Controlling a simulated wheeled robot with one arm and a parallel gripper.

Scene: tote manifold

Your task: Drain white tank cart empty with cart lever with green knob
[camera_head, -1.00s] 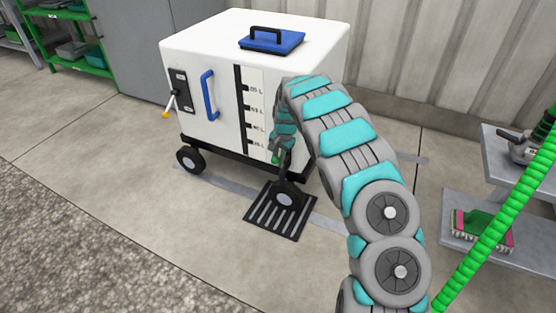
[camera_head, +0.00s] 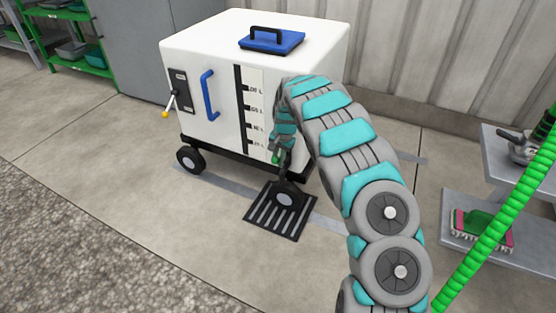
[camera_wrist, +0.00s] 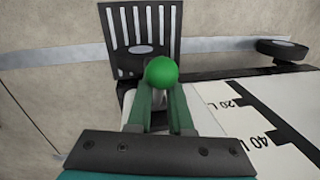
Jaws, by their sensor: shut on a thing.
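The white tank cart (camera_head: 220,75) stands on wheels, with a blue lid, a blue handle and a black level gauge (camera_head: 245,108) marked in litres. The green knob (camera_wrist: 161,72) of the cart lever sits between the fingertips of my gripper (camera_wrist: 160,100), which is shut on it. In the head view the green knob (camera_head: 275,158) shows small beside the cart's lower front, and my arm hides most of the gripper. A black floor drain grate (camera_head: 278,222) lies below the outlet; it also shows in the wrist view (camera_wrist: 140,15). The outlet is mostly hidden.
A second lever with a yellow knob (camera_head: 165,114) is on the cart's left side. A grey shelf (camera_head: 490,232) with a brush stands at right, near a green hose (camera_head: 500,220). Green shelving (camera_head: 85,62) is at back left. Floor left of the grate is clear.

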